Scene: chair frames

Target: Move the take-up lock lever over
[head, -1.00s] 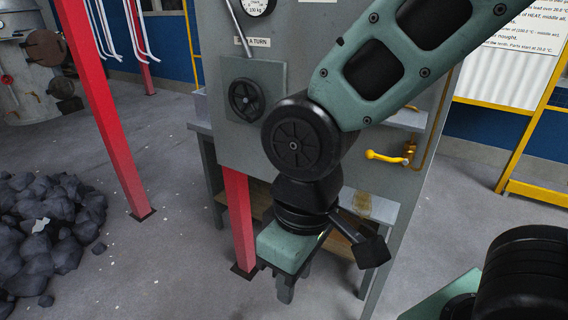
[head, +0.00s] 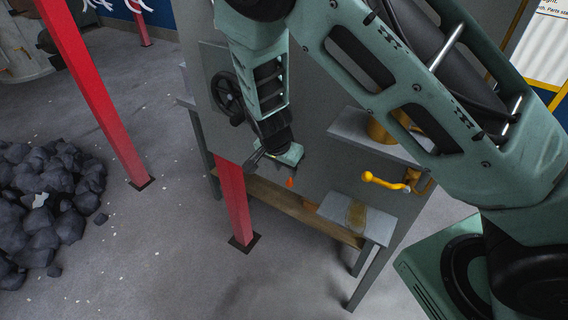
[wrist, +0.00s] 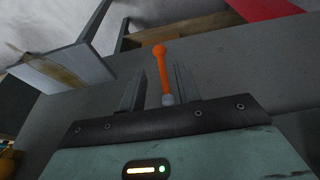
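A small lever with an orange round-ended handle and a grey base (wrist: 161,70) stands out from the grey panel in the wrist view. Its orange end (head: 290,183) shows just below my gripper in the head view. My gripper (wrist: 157,74) is open, with one finger on each side of the lever, nearer the right finger. I cannot tell whether either finger touches it. In the head view my gripper (head: 284,170) is close to the panel (head: 320,155), right of the red post. The lever's base is hidden there.
A yellow crank handle (head: 385,181) sticks out at the panel's right edge. A grey shelf (head: 350,130) and a lower ledge (head: 335,207) jut out. A black handwheel (head: 226,93) is left. A red post (head: 236,205) stands below; a dark rock heap (head: 45,205) lies far left.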

